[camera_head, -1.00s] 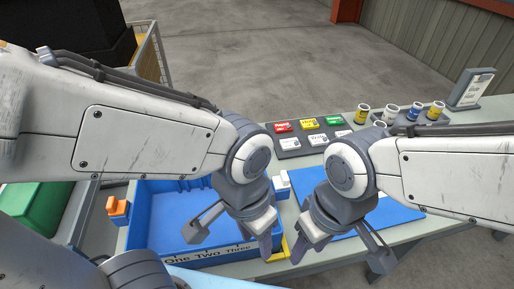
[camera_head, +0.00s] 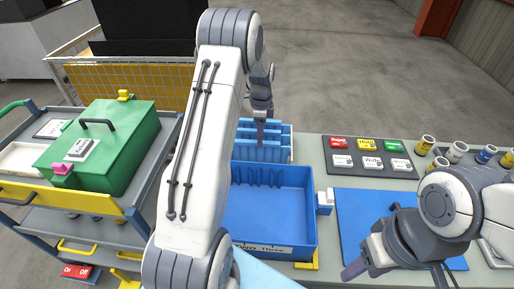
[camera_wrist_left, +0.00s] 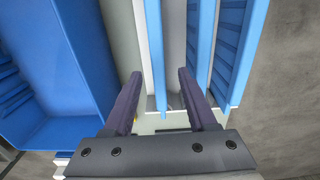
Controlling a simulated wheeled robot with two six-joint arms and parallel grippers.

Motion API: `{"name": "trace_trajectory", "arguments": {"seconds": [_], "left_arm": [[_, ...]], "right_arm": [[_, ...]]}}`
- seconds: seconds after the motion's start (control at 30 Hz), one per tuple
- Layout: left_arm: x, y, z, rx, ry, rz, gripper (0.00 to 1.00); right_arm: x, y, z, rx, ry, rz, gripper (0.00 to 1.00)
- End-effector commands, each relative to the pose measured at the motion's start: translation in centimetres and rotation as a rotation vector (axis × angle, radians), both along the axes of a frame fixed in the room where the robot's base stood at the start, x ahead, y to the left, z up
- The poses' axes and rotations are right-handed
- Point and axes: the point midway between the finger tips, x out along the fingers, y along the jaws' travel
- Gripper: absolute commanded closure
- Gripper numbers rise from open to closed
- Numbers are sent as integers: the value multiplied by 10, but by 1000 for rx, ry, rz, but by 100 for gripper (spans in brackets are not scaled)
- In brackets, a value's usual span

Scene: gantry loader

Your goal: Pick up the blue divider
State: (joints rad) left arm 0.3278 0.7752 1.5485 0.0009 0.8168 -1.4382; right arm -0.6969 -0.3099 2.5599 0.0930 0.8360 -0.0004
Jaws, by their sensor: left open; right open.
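A light-blue rack (camera_head: 285,155) with upright blue panels stands behind the blue bin (camera_head: 312,215). I cannot tell in the head view which panel is a loose divider. My left gripper (camera_head: 261,138) points down at the rack, its fingertips partly hidden there. In the left wrist view, the open left gripper (camera_wrist_left: 160,72) has a thin upright blue panel (camera_wrist_left: 154,50) between its fingers, with gaps on both sides. More blue panels of the rack (camera_wrist_left: 228,60) lie to the right. My right gripper (camera_head: 370,245) is open and empty above the blue mat (camera_head: 365,205).
A button panel (camera_head: 371,157) and several small jars (camera_head: 458,151) stand on the table to the right. A cart with a green box (camera_head: 105,150) stands at left. A yellow-sided wire cage (camera_head: 125,85) is behind. The bin's visible floor is empty.

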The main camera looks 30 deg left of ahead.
Motion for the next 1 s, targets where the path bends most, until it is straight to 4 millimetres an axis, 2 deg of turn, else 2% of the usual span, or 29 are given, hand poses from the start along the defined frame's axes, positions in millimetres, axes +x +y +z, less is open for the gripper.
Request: {"name": "trace_trajectory", "arguments": {"seconds": [0.1,0.3,0.57,0.7,0.8,1.0], "left_arm": [[-1,9,-15,-1,6,-10,43],[-1,9,-46,-1,4,-11,43],[-4,9,-66,-1,5,-11,43],[-10,11,-87,-2,6,-11,43],[-9,10,-101,-1,4,-12,43],[-8,10,-109,0,1,-11,43]], "right_arm": [[0,0,4,0,0,0,50],[0,0,10,0,0,0,50],[0,0,18,0,0,0,50],[0,0,30,0,0,0,50],[0,0,31,0,0,0,50],[0,0,31,0,0,0,50]]}}
